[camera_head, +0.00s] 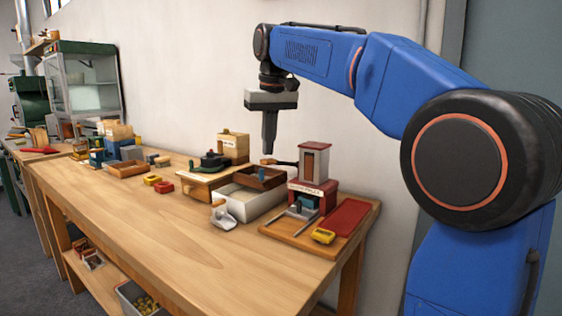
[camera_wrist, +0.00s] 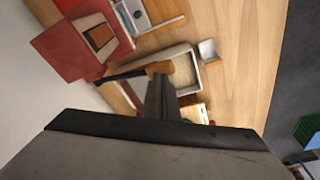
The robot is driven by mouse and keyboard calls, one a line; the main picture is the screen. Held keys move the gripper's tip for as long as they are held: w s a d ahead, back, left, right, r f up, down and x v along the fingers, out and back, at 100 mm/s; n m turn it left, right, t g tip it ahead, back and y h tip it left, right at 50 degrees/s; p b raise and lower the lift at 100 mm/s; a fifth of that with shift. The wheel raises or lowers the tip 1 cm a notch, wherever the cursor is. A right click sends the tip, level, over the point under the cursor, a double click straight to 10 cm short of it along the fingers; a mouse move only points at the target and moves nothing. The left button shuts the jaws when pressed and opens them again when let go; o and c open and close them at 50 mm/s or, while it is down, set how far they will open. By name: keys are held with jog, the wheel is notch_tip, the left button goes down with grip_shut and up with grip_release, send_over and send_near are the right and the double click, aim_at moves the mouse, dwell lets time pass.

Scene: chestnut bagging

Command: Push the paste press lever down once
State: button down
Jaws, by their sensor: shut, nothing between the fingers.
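The paste press is a grey and brown tower (camera_head: 313,163) with a red roof and a red lettered base (camera_head: 313,188), standing at the back of a tray. Its red roof also shows at upper left in the wrist view (camera_wrist: 68,50). A dark lever with a wooden handle (camera_head: 269,161) sticks out to the left of the press, roughly level. In the wrist view the lever handle (camera_wrist: 158,68) lies just beyond my fingertips. My gripper (camera_head: 268,150) points down, shut and empty, right above the handle end. I cannot tell whether it touches the handle.
A wooden tray (camera_head: 283,231) under the press holds a red pad (camera_head: 346,217) and a yellow box (camera_head: 323,236). A white bin (camera_head: 246,205) and a metal scoop (camera_head: 223,217) stand left of it. The table's front left is clear.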

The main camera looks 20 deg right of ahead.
jog(key=shift+r, duration=2.55)
